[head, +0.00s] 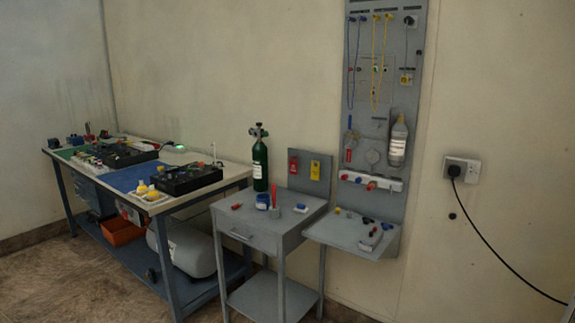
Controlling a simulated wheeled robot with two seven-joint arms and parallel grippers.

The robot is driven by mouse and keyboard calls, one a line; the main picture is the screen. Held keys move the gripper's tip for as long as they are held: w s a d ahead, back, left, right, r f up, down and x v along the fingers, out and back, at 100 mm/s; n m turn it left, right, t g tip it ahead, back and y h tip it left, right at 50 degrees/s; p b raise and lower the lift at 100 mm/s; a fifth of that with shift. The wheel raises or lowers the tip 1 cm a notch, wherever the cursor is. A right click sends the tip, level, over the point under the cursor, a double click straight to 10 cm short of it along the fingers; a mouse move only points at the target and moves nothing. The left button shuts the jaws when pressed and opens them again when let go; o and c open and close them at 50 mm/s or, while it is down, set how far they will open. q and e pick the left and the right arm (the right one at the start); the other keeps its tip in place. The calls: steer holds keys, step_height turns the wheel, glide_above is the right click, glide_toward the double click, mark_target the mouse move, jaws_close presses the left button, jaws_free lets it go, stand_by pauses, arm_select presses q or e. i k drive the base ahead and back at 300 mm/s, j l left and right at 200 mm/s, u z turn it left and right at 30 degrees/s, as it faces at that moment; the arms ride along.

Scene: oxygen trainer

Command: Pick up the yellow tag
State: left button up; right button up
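A yellow tag (315,171) hangs on the grey back panel of the small grey stand, beside a red tag (293,165) to its left. The yellow tag is upright and looks free at the front. Another small yellow item (406,78) is on the tall wall panel; I cannot tell what it is. Neither of my grippers is in view.
A green cylinder (260,162) stands at the back left of the small grey stand (240,222), with small items in front. A tall grey panel (375,35) with a shelf (345,233) is to the right. A long workbench (225,178) is at left. Floor in front-left looks clear.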

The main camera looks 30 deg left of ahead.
mark_target(314, 170)
steer(key=i+j+u, duration=0.25)
steer(key=i+j, duration=0.3)
steer(key=i+j+u, duration=0.2)
steer(key=i+j, duration=0.25)
steer(key=i, duration=0.3)
steer(key=i+l+u, duration=0.1)
steer(key=i+l, duration=0.3)
steer(key=i+l+u, duration=0.15)
steer(key=i+l, duration=0.25)
steer(key=l, duration=0.15)
steer(key=i+l+u, duration=0.1)
steer(key=i+l, duration=0.25)
steer(key=l, duration=0.2)
